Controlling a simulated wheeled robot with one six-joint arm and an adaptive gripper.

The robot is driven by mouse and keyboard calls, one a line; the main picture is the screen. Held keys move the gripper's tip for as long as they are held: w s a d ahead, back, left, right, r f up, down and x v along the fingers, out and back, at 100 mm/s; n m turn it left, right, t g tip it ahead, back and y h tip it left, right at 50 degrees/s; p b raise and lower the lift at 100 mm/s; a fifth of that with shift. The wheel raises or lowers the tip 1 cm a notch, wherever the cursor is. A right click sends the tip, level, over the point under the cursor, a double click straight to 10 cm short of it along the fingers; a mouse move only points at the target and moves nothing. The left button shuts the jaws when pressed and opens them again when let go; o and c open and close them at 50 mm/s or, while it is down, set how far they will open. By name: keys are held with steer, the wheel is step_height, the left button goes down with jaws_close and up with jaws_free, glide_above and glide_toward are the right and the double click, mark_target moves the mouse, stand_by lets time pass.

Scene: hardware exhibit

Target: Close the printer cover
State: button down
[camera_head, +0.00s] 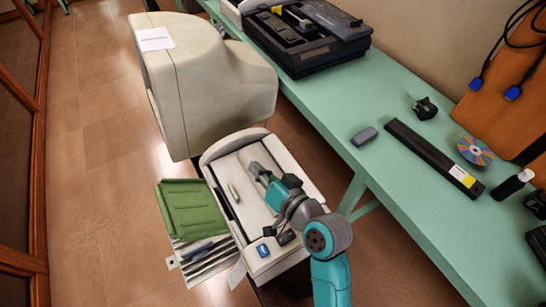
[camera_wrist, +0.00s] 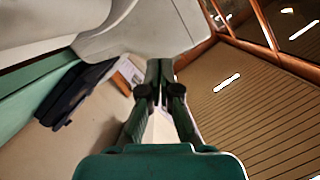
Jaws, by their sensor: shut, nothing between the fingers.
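A dark machine (camera_head: 300,45) sits on the far end of the green bench, its upper side open to show inner compartments and a yellow mark. My gripper (camera_head: 256,168) is shut and empty, above a pale open-topped tray (camera_head: 225,150), well short of the dark machine. In the wrist view my gripper (camera_wrist: 160,68) points toward a pale shell (camera_wrist: 140,30). A dark object (camera_wrist: 72,95) shows at left there.
The bench (camera_head: 345,100) holds a small grey block (camera_head: 364,137), a black bar (camera_head: 432,157) and a disc (camera_head: 475,150). The wooden floor (camera_head: 95,190) is open at left.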

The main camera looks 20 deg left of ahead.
steer(key=shift+s+a+f+n+t+h, duration=0.2)
steer(key=shift+s+a+f+n, duration=0.4)
steer(key=shift+s+f+n, duration=0.25)
steer(key=shift+s+a+f+n+t+h, duration=0.2)
steer(key=shift+s+a+f+n, duration=0.4)
steer(key=shift+f, duration=0.35)
